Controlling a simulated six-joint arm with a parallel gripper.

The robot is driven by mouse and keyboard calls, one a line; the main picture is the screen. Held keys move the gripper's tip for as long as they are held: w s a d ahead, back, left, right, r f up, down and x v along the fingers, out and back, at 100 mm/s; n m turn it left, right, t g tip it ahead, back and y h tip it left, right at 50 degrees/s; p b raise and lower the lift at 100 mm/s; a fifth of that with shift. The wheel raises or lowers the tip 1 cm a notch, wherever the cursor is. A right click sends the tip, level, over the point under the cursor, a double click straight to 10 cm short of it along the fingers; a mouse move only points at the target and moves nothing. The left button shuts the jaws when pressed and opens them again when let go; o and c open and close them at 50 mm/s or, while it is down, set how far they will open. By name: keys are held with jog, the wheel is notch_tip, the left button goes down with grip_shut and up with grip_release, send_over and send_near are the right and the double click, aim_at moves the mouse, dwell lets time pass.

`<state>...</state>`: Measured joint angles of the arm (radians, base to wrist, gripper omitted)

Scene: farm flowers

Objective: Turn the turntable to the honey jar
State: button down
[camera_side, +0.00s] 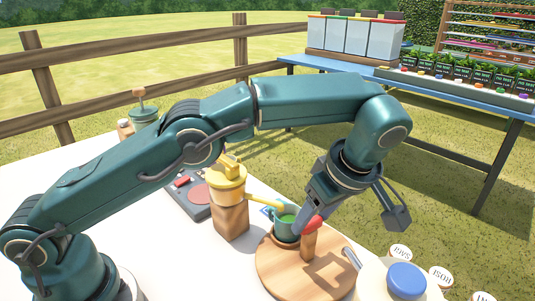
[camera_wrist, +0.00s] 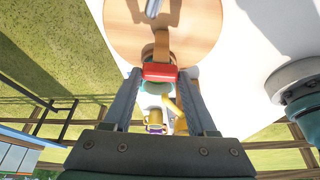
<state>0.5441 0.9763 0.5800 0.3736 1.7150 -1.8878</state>
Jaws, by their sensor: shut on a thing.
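The turntable (camera_side: 275,272) is a round wooden disc on the white table; it also fills the top of the wrist view (camera_wrist: 185,40). A wooden post (camera_side: 309,245) with a red top (camera_side: 313,223) stands up from it. My gripper (camera_side: 306,222) is shut on the red top, which sits between the fingertips in the wrist view (camera_wrist: 158,72). A green mug (camera_side: 287,225) stands at the disc's back edge, partly hidden by the finger. A yellow pot with a spout (camera_side: 228,183) stands on a wooden block behind left; I cannot tell whether it is the honey jar.
A grey metal piece (camera_side: 351,258) stands at the disc's right edge. A white dial with a blue knob (camera_side: 406,280) and round labels is at front right. A grey panel (camera_side: 190,193) lies behind the wooden block. A green pot (camera_side: 143,113) stands at the back left.

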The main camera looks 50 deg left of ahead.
jog(key=shift+d+n, duration=0.1)
jog(key=shift+n, duration=0.3)
dwell(0.4)
jog(key=shift+c, duration=1)
grip_release()
jog(key=shift+m, duration=0.4)
